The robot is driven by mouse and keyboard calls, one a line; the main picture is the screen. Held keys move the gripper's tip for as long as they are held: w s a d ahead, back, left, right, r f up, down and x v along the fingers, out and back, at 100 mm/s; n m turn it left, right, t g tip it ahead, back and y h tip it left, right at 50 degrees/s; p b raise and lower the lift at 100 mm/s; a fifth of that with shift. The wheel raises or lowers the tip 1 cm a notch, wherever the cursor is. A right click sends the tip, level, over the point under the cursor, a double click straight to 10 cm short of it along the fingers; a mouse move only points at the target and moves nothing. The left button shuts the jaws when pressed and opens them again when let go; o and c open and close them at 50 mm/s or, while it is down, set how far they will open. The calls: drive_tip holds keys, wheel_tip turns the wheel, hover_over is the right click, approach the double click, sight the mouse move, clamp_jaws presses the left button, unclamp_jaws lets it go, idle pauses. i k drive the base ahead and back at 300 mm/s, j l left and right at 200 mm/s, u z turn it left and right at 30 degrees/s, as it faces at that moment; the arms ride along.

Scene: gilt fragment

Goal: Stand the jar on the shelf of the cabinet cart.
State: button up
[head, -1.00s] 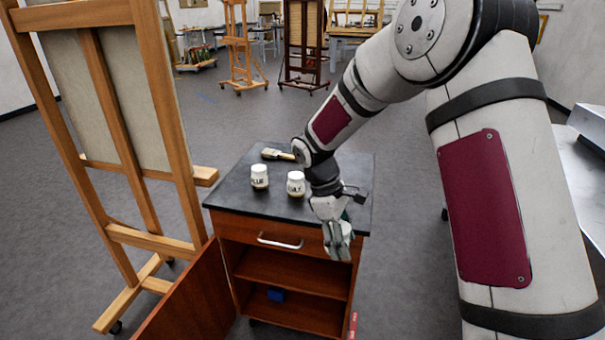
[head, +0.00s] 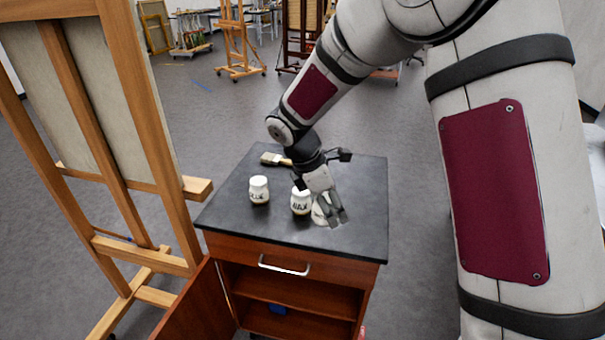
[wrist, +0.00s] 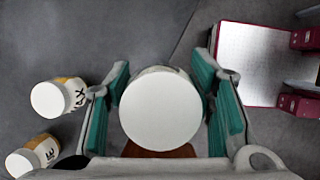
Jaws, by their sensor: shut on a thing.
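My gripper (head: 335,213) is shut on a jar with a round white lid (wrist: 160,108), seen end-on between the teal finger pads in the wrist view. In the head view the held jar (head: 319,212) is partly hidden by the fingers, over the right part of the cart's dark top. I cannot tell whether it touches the top. The cabinet cart (head: 290,235) has an open front with a wooden shelf (head: 290,289) below the drawer. A white jar marked like "WAX" (head: 300,202) stands close left of my gripper, and one marked like "GLUE" (head: 259,190) stands further left.
A brush (head: 275,159) lies at the back of the cart top. The cart's door (head: 198,305) stands open at the left. A blue thing (head: 278,309) sits low inside the cart. A wooden easel (head: 130,120) stands left. The cart top's front right is clear.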

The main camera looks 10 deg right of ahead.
sight(323, 290)
drive_tip(key=i, duration=0.95)
